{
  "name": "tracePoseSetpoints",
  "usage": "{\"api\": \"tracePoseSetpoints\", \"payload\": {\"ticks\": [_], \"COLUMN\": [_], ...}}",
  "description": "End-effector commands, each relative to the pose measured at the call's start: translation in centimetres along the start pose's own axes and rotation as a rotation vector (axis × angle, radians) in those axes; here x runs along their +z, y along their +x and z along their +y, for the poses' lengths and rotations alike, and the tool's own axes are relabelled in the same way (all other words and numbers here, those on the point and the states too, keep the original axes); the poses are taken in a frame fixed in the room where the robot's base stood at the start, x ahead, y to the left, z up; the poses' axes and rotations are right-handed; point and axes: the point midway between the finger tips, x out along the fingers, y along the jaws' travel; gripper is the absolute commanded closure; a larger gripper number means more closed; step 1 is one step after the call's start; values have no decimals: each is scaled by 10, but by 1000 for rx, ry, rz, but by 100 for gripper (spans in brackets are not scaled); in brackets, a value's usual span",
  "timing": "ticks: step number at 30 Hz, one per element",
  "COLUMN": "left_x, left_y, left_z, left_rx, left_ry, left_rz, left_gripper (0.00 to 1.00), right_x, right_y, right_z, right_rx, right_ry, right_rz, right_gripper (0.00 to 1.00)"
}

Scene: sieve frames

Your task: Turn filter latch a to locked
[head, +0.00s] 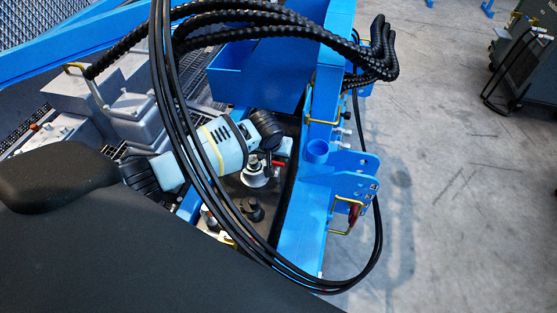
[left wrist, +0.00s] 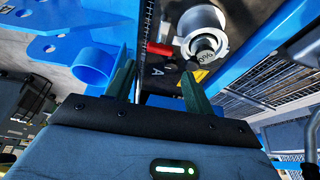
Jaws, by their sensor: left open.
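Filter latch a appears as a round silver fitting (left wrist: 205,42) with a red handle (left wrist: 160,48) at its left in the left wrist view. A letter A is printed just below the handle, and small lettering on the silver face is hard to read. In the head view the silver fitting (head: 255,173) and red handle (head: 279,163) show just below my left wrist. My left gripper (left wrist: 155,72) is open and empty, its two dark green fingers apart. The handle shows beyond the gap between them, with no clear contact. Its fingertips are hard to make out in the head view. My right gripper is not in view.
A blue frame with a round blue cup (head: 317,151) stands right of the latch. Black hoses (head: 192,140) hang across the space. A black knob (head: 251,209) sits nearer. Grey floor at the right is open, with a dark cart (head: 525,70) beyond.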

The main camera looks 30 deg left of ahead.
Motion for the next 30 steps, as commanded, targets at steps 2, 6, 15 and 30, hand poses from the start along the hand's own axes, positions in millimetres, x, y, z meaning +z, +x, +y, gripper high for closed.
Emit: {"api": "tracePoseSetpoints", "payload": {"ticks": [2,6,15,30], "left_x": [0,0,2,0], "left_y": [0,4,46,78], "left_z": [0,0,0,1], "left_rx": [-2,-1,0,2], "left_ry": [-1,-1,-1,1], "left_rz": [-1,-1,-5,2], "left_gripper": [47,47,47,47], "right_x": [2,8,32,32], "right_y": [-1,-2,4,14], "right_z": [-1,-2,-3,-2], "right_rx": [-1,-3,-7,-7], "right_ry": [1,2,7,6], "right_rz": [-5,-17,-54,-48], "right_gripper": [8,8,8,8]}}
